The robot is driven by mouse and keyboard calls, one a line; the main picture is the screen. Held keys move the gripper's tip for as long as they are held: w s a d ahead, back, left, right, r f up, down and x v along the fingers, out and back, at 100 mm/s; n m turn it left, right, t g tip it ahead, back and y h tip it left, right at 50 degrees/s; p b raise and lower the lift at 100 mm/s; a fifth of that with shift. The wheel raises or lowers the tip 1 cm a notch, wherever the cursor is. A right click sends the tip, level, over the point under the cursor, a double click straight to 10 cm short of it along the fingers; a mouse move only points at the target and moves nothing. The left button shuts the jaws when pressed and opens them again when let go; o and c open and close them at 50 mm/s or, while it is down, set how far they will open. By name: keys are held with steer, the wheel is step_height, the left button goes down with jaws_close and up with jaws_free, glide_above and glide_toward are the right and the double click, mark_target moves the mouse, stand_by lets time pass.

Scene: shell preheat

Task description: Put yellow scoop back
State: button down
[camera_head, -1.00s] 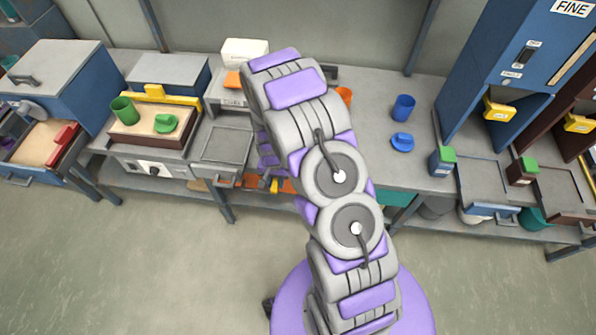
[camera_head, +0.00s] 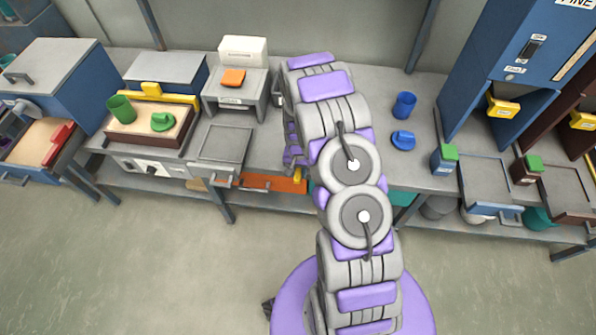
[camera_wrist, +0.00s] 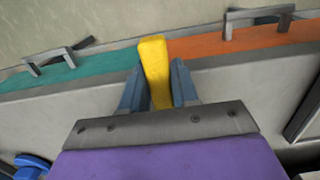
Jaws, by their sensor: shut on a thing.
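In the wrist view, my gripper (camera_wrist: 157,88) is shut on a yellow piece (camera_wrist: 154,60), which I take to be the yellow scoop. It stands up between the two grey-blue fingers; the rest of it is hidden by the gripper. It is above the bench front, with an orange drawer (camera_wrist: 265,37) on the right and a teal drawer (camera_wrist: 65,72) on the left. In the head view my arm hides most of the gripper. A small bit of yellow (camera_head: 297,175) shows by the arm, in front of the orange drawer (camera_head: 262,183).
On the bench are a blue cup (camera_head: 404,105) and blue scoop (camera_head: 402,141) at right. At left are a green cup (camera_head: 120,108) and green scoop (camera_head: 163,122) on a sand tray with a yellow bar (camera_head: 165,93). A grey stand with an orange piece (camera_head: 233,77) is mid-left.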

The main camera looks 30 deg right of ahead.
steer(key=c, duration=0.8)
jaws_free()
steer(key=shift+a, duration=0.35)
steer(key=shift+c, duration=0.2)
steer(key=shift+d+r, duration=0.1)
steer(key=shift+d, duration=0.1)
steer(key=shift+w+d+r, duration=0.1)
steer(key=shift+w+r, duration=0.05)
steer(key=shift+r, duration=0.45)
step_height(320, 180, up, 13)
steer(key=p, duration=0.2)
steer(key=s+a+r+n, duration=0.1)
steer(key=s+a+r, duration=0.25)
steer(key=r, duration=0.25)
steer(key=s+a+r+n, duration=0.1)
steer(key=s+a+r, duration=0.1)
steer(key=s+r, duration=0.35)
steer(key=s+a+r+n, duration=0.1)
steer(key=s+r, duration=0.3)
steer(key=s, duration=0.4)
steer(key=s+a+r+n+g, duration=0.1)
steer(key=s+a+r+n, duration=0.1)
steer(key=s+r, duration=0.3)
steer(key=s+a+r+n, duration=0.1)
steer(key=s+a+r, duration=0.2)
steer(key=s, duration=0.8)
step_height(320, 180, up, 2)
steer(key=shift+s+a+n, duration=0.15)
steer(key=shift+a+n, duration=0.15)
steer(key=shift+n, duration=0.1)
